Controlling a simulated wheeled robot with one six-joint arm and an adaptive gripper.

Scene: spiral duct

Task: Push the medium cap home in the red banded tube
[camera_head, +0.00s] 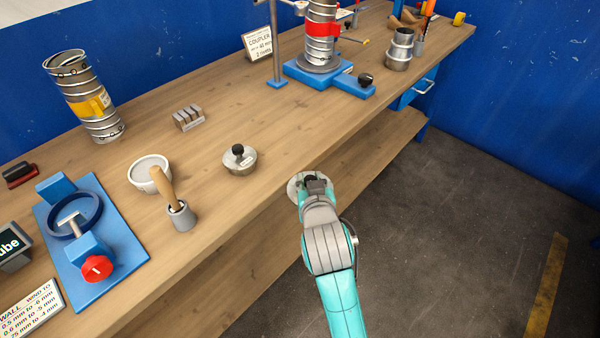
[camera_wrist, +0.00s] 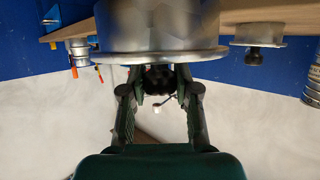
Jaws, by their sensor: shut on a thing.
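My gripper (camera_head: 317,183) is shut on the black knob (camera_wrist: 158,79) of a round metal cap, which I take as the medium cap (camera_head: 294,186). The cap is held off the bench's front edge, above the floor, apart from any tube. In the wrist view the cap (camera_wrist: 160,30) fills the upper middle, its wide flange facing the fingers. The red banded tube (camera_head: 321,46) stands upright in a blue clamp base (camera_head: 318,76) at the back of the bench. Its top is cut off by the picture edge, so its mouth is hidden.
Another knobbed cap (camera_head: 240,164) lies on the bench (camera_head: 215,200). A yellow banded tube (camera_head: 88,100) stands at left, near a white bowl (camera_head: 146,178) and a blue fixture (camera_head: 110,255). A metal coupler (camera_head: 399,50) stands right of the clamp. Bench between the lying cap and clamp is clear.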

